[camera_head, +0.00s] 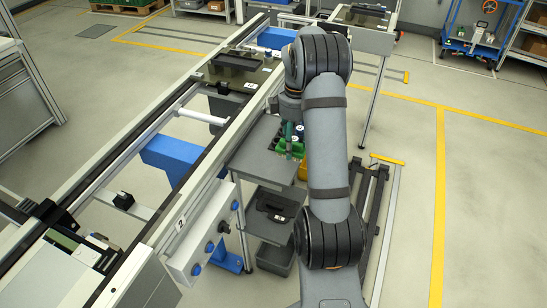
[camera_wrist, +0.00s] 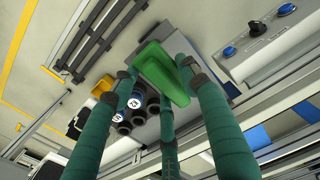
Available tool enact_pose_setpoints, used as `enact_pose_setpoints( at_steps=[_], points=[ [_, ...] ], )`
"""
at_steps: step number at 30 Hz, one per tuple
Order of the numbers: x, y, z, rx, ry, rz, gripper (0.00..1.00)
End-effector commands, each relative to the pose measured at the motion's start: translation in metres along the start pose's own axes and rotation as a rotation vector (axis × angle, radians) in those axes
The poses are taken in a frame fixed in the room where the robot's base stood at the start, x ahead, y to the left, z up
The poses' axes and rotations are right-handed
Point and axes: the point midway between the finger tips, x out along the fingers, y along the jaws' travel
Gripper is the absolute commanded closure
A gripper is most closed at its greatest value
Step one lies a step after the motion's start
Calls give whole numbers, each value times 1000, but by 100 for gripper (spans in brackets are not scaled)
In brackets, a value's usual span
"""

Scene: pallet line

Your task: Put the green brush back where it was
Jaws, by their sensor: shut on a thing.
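The green brush (camera_wrist: 168,74) shows in the wrist view as a bright green block between the dark-tipped fingers of my gripper (camera_wrist: 160,82). My gripper is shut on it. In the head view my gripper (camera_head: 291,136) is over the right part of a grey shelf (camera_head: 252,160) beside the line, with green (camera_head: 283,147) showing at its fingers. My arm hides part of this area. I cannot tell whether the brush touches the shelf.
Dark round containers (camera_wrist: 133,104) with white labels stand close beside the fingers. A yellow item (camera_wrist: 102,87) is near them. The conveyor rail (camera_head: 190,185) runs along the left.

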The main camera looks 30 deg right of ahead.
Motion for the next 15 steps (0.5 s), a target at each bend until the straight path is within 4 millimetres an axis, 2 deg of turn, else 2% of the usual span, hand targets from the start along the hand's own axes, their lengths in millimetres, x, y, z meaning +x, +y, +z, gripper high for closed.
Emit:
enact_pose_setpoints(
  at_steps=[1, 6, 10, 15],
  points=[
    [5, 0, -13, -4, -1, -4, 76],
    [26, 2, -46, 0, -1, -2, 76],
    [35, 4, -61, 2, 0, 1, 77],
    [46, 4, -64, 2, -1, -2, 77]
  ],
)
